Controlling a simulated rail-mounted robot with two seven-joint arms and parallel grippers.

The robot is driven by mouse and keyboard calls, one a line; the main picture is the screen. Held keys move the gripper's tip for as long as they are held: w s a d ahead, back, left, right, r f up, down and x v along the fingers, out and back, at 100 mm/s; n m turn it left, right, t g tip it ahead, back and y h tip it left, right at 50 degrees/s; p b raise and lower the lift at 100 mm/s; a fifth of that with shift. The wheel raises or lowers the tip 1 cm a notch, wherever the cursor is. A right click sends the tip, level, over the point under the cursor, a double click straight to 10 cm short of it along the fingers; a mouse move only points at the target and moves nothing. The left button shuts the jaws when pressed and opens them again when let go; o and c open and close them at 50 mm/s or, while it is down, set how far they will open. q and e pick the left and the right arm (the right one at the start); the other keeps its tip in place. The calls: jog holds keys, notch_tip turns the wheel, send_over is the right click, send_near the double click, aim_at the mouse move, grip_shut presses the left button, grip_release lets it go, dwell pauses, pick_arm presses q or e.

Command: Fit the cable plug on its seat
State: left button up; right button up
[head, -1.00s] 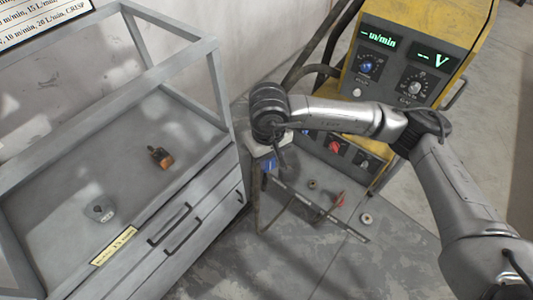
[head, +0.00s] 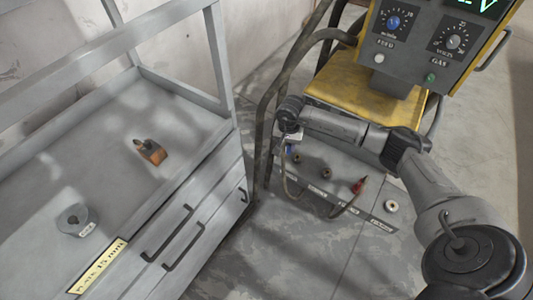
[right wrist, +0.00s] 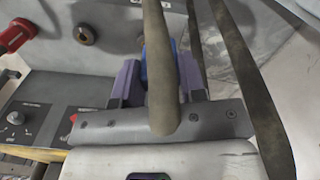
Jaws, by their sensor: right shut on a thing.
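The blue cable plug (right wrist: 150,65) is between the purple-grey fingers of my right gripper (right wrist: 156,78), which is shut on it. A thick dark cable crosses in front and hides part of the plug. In the head view the plug is a small blue spot (head: 288,149) under my right gripper (head: 287,143), at the left end of the welder's lower socket panel (head: 318,190). Brass sockets (head: 326,173) show on that panel, and one is in the right wrist view (right wrist: 85,35). I cannot tell whether the plug touches a socket. My left gripper is out of view.
A red plug (head: 359,185) and a pale ring (head: 391,206) are farther right on the panel. Dark hoses (head: 270,110) hang left of the yellow welder (head: 350,92). A grey cabinet (head: 190,180) at left carries an orange-brown part (head: 151,151) and a grey spool (head: 75,219).

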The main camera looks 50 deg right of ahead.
jog(key=d+f+m, duration=0.3)
jog(key=d, duration=0.6)
jog(key=shift+f+m+b, duration=0.25)
jog(key=shift+m+b, duration=0.15)
jog(key=shift+b, duration=0.05)
jog(key=shift+s, duration=0.1)
notch_tip(320, 180, down, 6)
jog(key=b, duration=0.4)
jog(key=shift+r+b, duration=0.1)
jog(key=shift+b, duration=0.25)
dwell(0.8)
dwell(0.7)
jog(key=shift+f+b, duration=0.8)
